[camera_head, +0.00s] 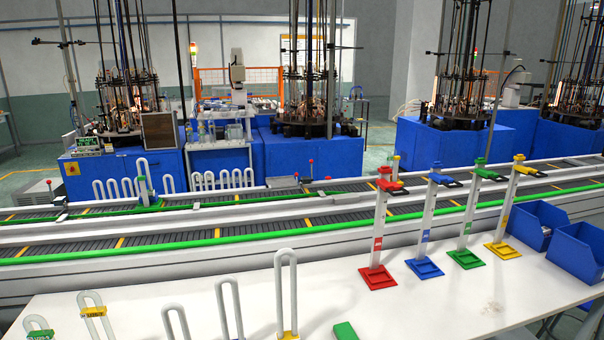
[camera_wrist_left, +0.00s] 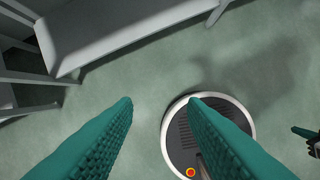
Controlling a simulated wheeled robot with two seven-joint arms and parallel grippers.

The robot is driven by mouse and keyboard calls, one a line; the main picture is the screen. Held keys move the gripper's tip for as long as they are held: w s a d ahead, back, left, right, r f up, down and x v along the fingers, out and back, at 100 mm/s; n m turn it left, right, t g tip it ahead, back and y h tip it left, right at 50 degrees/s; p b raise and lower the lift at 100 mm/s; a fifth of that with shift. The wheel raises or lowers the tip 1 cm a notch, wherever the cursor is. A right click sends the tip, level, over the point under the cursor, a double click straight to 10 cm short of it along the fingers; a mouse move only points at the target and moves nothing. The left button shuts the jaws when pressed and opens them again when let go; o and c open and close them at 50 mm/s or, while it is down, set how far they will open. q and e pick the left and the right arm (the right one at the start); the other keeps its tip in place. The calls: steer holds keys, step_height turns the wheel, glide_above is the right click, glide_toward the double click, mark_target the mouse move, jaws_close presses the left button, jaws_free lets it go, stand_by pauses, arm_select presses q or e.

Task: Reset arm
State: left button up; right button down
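My left gripper (camera_wrist_left: 160,102) shows in the left wrist view as two teal ridged fingers set well apart. It is open with nothing between the fingertips, above the grey-green floor. A teal fingertip with dark parts (camera_wrist_left: 306,134) at the right edge of that view looks like my right gripper; too little shows to tell its state. Neither gripper nor arm shows in the head view. My round base (camera_wrist_left: 180,135) is below the left gripper, partly hidden by one finger.
The white table (camera_head: 330,290) holds several U-shaped glass tubes (camera_head: 287,290) and red, blue, green and yellow stands (camera_head: 378,225). Blue bins (camera_head: 578,250) sit at its right. A conveyor (camera_head: 150,240) runs behind. The table's underside (camera_wrist_left: 130,32) shows in the wrist view.

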arm_select(q)
step_height(320, 180, down, 14)
steer(key=s, duration=0.3)
steer(key=s+a+f+g+b, duration=0.1)
steer(key=s+a+f+g, duration=0.1)
steer(key=s+f, duration=1.4)
steer(key=shift+s+a+f+b, duration=0.25)
steer(key=shift+a+f+b, duration=0.1)
steer(key=shift+a+f, duration=0.35)
